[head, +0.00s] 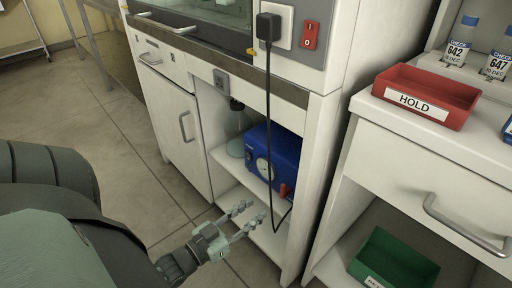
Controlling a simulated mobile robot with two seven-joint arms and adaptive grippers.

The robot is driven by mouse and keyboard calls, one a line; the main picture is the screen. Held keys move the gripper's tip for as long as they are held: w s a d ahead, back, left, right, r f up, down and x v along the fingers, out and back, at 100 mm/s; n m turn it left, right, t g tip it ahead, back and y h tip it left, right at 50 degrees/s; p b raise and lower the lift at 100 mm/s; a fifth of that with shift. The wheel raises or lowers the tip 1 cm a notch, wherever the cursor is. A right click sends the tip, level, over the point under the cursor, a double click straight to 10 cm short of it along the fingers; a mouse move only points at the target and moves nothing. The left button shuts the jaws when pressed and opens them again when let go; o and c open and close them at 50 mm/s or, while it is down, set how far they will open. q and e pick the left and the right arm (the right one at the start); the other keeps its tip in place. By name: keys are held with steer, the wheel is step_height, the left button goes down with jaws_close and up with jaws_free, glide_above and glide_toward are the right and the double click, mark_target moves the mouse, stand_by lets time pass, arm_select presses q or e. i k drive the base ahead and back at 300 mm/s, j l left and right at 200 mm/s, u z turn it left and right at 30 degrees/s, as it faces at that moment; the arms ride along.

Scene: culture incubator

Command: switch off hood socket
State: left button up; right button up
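The hood socket (285,23) is a pale plate on the hood's front panel, with a black plug (268,27) in it. A red rocker switch (310,36) marked I and O sits just right of the socket. Which side of the rocker is pressed in is too small to tell. A black cable (268,120) hangs from the plug down to the lower bay. My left gripper (257,210) is well below the socket and switch, in front of the lower shelf. Its fingers are apart with nothing between them. My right gripper is not in view.
A blue device (284,150) stands on the shelf under the hood. A red HOLD tray (428,95) sits on the right counter, near labelled bottles (460,45). A green bin (392,262) is below. Open floor lies left of the cabinet.

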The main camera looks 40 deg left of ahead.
mark_target(309, 37)
steer(key=k+j, duration=0.1)
steer(key=k, duration=0.65)
steer(key=k+j, duration=0.1)
steer(key=k, duration=0.65)
